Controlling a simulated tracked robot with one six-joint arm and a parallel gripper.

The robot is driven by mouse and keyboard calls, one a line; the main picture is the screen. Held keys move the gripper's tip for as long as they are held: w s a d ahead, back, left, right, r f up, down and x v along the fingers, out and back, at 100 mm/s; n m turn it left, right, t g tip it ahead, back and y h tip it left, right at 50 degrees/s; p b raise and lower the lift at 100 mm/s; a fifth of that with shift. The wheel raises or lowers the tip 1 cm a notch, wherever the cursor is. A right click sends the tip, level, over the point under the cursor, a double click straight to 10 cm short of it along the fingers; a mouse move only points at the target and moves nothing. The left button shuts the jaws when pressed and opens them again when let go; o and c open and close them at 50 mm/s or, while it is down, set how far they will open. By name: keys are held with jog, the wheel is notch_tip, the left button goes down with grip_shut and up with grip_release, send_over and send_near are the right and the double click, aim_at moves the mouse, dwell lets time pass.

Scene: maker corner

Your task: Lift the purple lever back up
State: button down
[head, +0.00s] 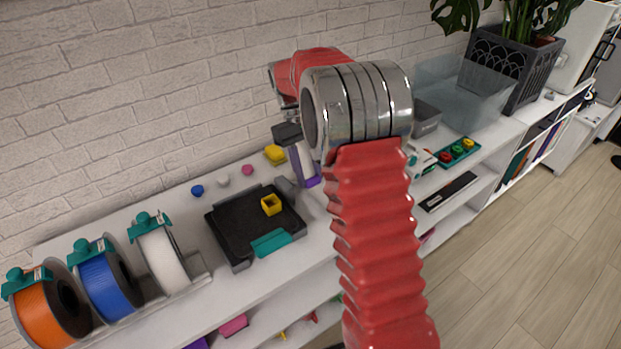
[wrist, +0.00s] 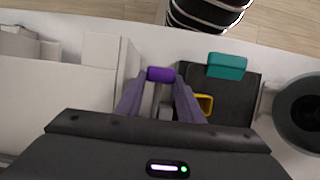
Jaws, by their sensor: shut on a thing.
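The purple lever (wrist: 161,74) shows in the wrist view as a small purple bar between the tips of my gripper (wrist: 160,83). The two fingers are closed on it, one on each side. In the head view my gripper (head: 305,170) points down to the right of a black tray-like device, with a bit of purple (head: 313,182) at its fingertips. The lever's lower part and its tilt are hidden by the fingers, so I cannot tell how far up it stands.
The black device (head: 228,222) has a teal tab (head: 271,243) and a yellow hollow block (head: 271,205). Orange (head: 38,312), blue (head: 101,285) and white (head: 160,258) spools stand at left. A brick wall (head: 110,110) is behind. Grey bins (head: 427,118) stand at right.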

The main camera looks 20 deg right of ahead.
jog(key=shift+w+a, duration=0.25)
jog(key=shift+w, duration=0.05)
jog(key=c, duration=1.5)
grip_release()
jog(key=shift+w, duration=0.1)
jog(key=shift+d, duration=0.1)
jog(key=shift+r, duration=0.1)
jog(key=v, duration=1.3)
jog(key=shift+r, duration=0.3)
